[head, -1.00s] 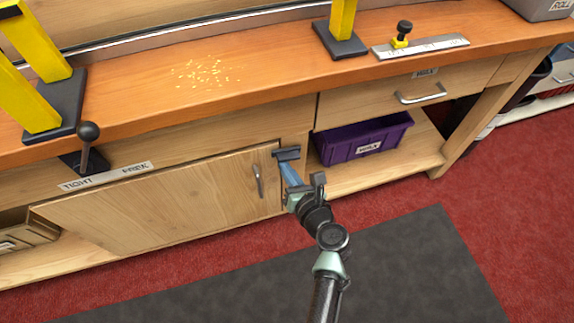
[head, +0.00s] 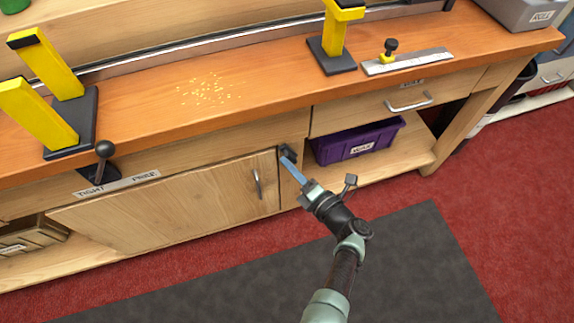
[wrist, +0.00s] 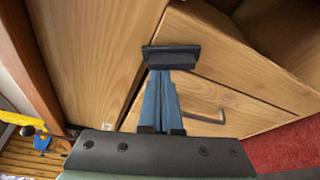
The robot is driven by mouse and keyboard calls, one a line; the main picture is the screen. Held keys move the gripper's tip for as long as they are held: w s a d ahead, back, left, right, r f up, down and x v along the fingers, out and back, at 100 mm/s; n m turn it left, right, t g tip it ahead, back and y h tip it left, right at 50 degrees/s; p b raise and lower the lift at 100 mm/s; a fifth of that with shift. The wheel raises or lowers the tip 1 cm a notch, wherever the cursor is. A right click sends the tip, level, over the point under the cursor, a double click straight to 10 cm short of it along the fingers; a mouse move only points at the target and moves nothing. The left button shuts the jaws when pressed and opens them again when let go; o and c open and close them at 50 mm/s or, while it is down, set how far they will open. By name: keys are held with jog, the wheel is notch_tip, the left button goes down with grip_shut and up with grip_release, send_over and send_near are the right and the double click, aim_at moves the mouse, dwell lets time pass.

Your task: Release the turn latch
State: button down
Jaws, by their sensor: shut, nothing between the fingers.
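The turn latch (head: 288,153) is a small dark bar on the wooden post at the top right corner of the cabinet door (head: 170,205). It also shows in the wrist view (wrist: 172,58), right at my fingertips. My gripper (head: 287,163) has blue fingers, shut with nothing between them. The tips are at the latch and seem to touch it; the wrist view (wrist: 168,72) shows them meeting its edge. The door looks shut, with a metal handle (head: 258,184) left of the latch. The fingertips partly hide the latch, so its exact angle is hard to tell.
A black ball-ended lever (head: 104,152) stands above a TIGHT/FREE label (head: 118,187) at left. A purple bin (head: 357,141) sits on the open shelf right of the latch. A drawer handle (head: 408,104) sticks out above it. The floor mat (head: 410,260) is clear.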

jog(key=m, duration=0.1)
jog(key=d+m+y, duration=0.1)
jog(key=shift+w+r+m+t, duration=0.2)
jog(key=shift+r+m+t, duration=0.05)
jog(key=shift+m+t, duration=0.05)
jog(key=shift+d, duration=0.15)
dwell(0.7)
